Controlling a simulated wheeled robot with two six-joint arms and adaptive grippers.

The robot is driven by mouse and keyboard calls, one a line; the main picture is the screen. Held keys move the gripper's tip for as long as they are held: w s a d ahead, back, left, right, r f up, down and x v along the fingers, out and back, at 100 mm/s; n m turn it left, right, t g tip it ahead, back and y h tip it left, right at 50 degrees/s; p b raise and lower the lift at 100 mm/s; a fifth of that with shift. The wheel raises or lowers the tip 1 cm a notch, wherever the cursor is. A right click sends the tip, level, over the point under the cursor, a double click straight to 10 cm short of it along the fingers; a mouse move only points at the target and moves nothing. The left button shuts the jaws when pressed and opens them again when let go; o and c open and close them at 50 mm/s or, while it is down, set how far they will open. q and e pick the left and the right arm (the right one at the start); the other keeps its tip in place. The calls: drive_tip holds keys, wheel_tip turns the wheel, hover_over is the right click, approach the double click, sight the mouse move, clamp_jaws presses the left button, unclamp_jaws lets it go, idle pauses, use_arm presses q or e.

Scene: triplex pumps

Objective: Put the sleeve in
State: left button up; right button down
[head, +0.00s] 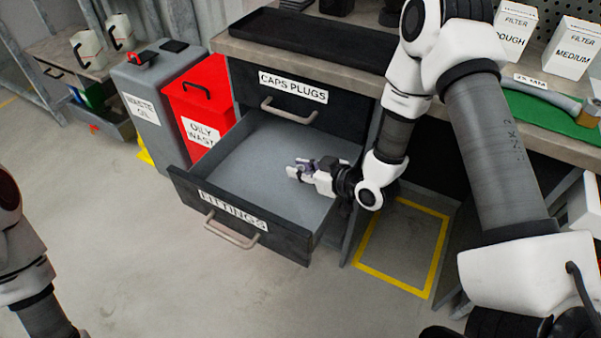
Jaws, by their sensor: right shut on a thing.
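My right gripper (304,171) is over the open drawer (250,160) labelled FITTINGS, near the drawer's right side. It is shut on a small purplish-grey piece (303,163), likely the sleeve, which shows only partly between the fingers. I cannot tell whether the piece touches the drawer floor. The visible drawer floor is grey and bare. My left arm shows at the lower left edge, but its gripper is out of the picture.
A closed drawer (291,104) labelled CAPS PLUGS sits above the open one. A red oily waste bin (203,97) and a grey waste oil bin (150,110) stand to the left. The bench top holds a black tray (310,40) and filter boxes (571,47). Floor in front is clear.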

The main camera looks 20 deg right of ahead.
drive_tip(key=shift+w+f, duration=0.1)
drive_tip(key=shift+f, duration=0.2)
drive_tip(key=shift+f+b, duration=0.35)
drive_tip(key=shift+f, duration=0.1)
